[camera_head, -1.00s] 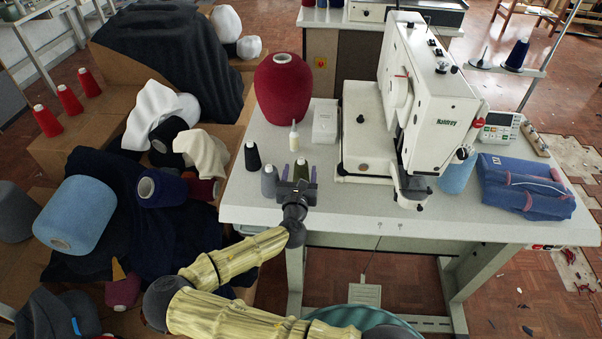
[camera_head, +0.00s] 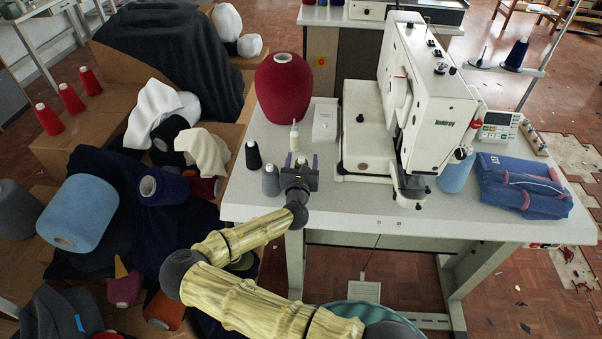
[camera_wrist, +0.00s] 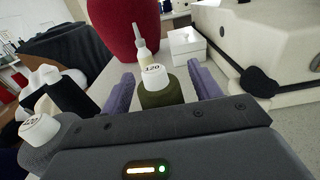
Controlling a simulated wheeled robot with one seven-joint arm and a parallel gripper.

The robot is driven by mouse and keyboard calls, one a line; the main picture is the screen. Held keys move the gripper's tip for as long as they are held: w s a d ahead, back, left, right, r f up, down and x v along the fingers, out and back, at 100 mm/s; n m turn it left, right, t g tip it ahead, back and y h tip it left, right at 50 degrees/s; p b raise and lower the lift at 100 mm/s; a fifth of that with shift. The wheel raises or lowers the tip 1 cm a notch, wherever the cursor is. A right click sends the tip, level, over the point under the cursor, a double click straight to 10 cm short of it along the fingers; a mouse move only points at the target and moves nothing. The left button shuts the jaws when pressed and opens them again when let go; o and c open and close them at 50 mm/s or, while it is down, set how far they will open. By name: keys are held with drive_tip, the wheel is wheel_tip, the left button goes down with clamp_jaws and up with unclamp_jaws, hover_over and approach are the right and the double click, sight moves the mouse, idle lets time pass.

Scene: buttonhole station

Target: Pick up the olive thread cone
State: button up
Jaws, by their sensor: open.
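The olive thread cone (camera_wrist: 161,95) stands upright on the table, its white top marked 120. In the wrist view it sits between the two purple fingers of my open gripper (camera_wrist: 162,84), with a gap visible on the right side. Its lower part is hidden by my gripper body. In the head view my gripper (camera_head: 301,163) reaches over the table's front left and hides nearly all of the olive cone. I cannot tell whether the fingers touch it.
A grey cone (camera_head: 270,181) and a black cone (camera_head: 253,156) stand close to the left. Behind are a glue bottle (camera_head: 294,136), a white box (camera_head: 325,122) and a big red cone (camera_head: 283,90). The sewing machine (camera_head: 430,100) stands to the right. The table's front (camera_head: 400,230) is clear.

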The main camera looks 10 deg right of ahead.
drive_tip(key=shift+c, duration=0.2)
drive_tip(key=shift+w, duration=0.1)
drive_tip(key=c, duration=1)
drive_tip(key=shift+c, duration=0.2)
wheel_tip(320, 180, up, 10)
drive_tip(key=shift+p, duration=0.3)
